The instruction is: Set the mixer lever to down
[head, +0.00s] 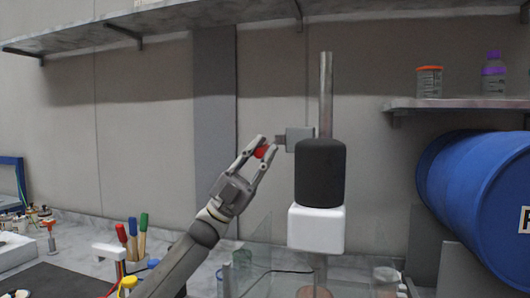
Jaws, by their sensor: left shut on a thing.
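The mixer stands right of centre, with a black cylindrical housing (320,173) above a white block (316,229), on a vertical metal pole (326,95). A grey bracket (299,139) juts left from it. Left of the bracket is a red knob (262,152), which looks like the end of the mixer lever. My left gripper (266,144) is shut on the red knob, reaching up from lower left. The fingers hide much of the knob and the lever behind it. My right gripper is not in view.
A blue barrel (480,195) lies at the right, below a shelf (460,104) with an orange-capped jar (429,82) and a purple-capped bottle (493,74). Colored-handled tools (133,238) stand at lower left. Clear glassware stands below the mixer. The wall around the gripper is bare.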

